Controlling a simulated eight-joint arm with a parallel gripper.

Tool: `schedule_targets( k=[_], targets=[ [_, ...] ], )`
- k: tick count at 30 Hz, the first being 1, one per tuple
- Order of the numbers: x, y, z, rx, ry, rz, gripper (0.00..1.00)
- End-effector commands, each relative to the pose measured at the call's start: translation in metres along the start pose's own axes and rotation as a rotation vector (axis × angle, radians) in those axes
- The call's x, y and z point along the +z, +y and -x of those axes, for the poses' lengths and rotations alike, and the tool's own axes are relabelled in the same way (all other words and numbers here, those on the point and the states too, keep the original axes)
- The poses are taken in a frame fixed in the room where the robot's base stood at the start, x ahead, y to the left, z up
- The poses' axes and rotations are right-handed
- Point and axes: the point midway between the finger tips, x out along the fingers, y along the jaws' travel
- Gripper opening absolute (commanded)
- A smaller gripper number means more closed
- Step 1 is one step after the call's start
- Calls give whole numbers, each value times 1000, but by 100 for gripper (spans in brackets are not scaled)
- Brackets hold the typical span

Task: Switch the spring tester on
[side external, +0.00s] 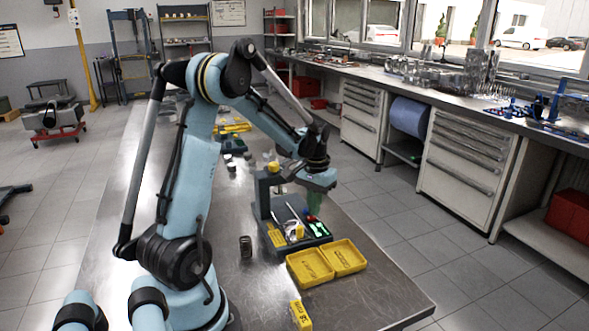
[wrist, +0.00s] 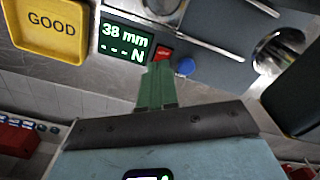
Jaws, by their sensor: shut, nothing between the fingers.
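The spring tester (side external: 264,193) is a dark grey bench unit with an upright column and a base on the steel table. Its display (wrist: 125,42) is lit green and reads "38 mm" over "- - - N"; it also shows in the side view (side external: 319,229). A small red switch (wrist: 162,54) is beside the display, with a round blue button (wrist: 186,66) next to it. My gripper (wrist: 157,70) has green fingers, shut and empty, with the tips right at the red switch. I cannot tell whether they touch it. In the side view my gripper (side external: 313,208) points down over the tester's base.
Two yellow trays sit by the tester's front: one at left (side external: 309,267) and one at right (side external: 346,257), marked "GOOD" in the wrist view (wrist: 50,28). A dark coil spring (side external: 246,246) stands left of the tester. A yellow box (side external: 300,315) lies nearer the front.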

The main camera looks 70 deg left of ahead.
Motion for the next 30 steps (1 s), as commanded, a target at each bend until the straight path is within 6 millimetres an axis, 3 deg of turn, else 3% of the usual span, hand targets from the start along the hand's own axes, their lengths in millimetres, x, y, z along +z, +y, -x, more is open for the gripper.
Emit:
schedule_targets(
  k=[21, 30],
  targets=[
    [0, 0, 53, 0, 0, 0, 0],
    [0, 0, 61, 0, 0, 0, 0]
  ],
)
